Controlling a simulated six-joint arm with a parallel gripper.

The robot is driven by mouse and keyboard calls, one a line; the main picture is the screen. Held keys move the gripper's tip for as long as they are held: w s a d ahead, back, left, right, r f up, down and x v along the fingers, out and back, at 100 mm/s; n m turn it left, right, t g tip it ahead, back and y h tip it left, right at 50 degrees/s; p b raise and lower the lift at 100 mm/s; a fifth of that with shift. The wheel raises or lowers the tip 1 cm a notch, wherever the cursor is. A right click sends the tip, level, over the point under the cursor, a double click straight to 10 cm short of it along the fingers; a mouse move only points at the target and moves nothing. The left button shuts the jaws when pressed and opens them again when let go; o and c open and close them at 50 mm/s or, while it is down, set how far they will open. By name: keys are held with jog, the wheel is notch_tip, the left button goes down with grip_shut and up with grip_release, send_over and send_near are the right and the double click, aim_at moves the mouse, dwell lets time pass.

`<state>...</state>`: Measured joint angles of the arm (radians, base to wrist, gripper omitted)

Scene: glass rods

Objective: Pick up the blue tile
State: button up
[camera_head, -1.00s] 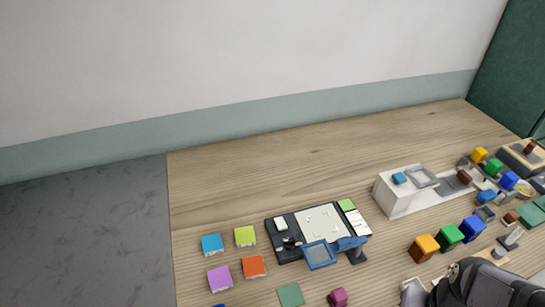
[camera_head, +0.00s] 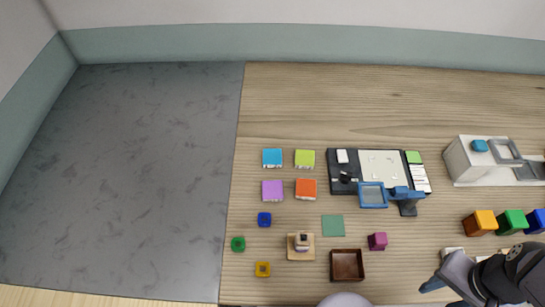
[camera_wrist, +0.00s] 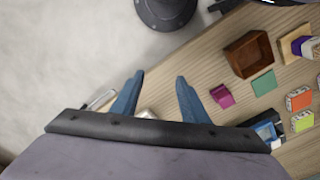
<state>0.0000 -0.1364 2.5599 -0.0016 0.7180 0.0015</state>
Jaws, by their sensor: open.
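A light-blue tile (camera_head: 272,157) with pale sides lies flat at the upper left of a two-by-two group in the head view. A lime tile (camera_head: 305,157) is to its right, a purple tile (camera_head: 272,190) below it and an orange tile (camera_head: 306,189) diagonally across. My gripper (camera_head: 432,285) is at the lower right, far from the light-blue tile. In the wrist view its two blue fingers (camera_wrist: 159,76) stand apart with nothing held between them. The light-blue tile cannot be made out in the wrist view.
A dark board (camera_head: 345,176) with a blue frame (camera_head: 373,195) stands right of the tiles. A brown open box (camera_head: 347,265), a green square (camera_head: 333,225) and a magenta block (camera_head: 377,241) lie nearer. A white block (camera_head: 475,160) stands farther right. The wood behind the tiles is clear.

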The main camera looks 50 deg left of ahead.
dwell(0.4)
jog(key=o, duration=0.7)
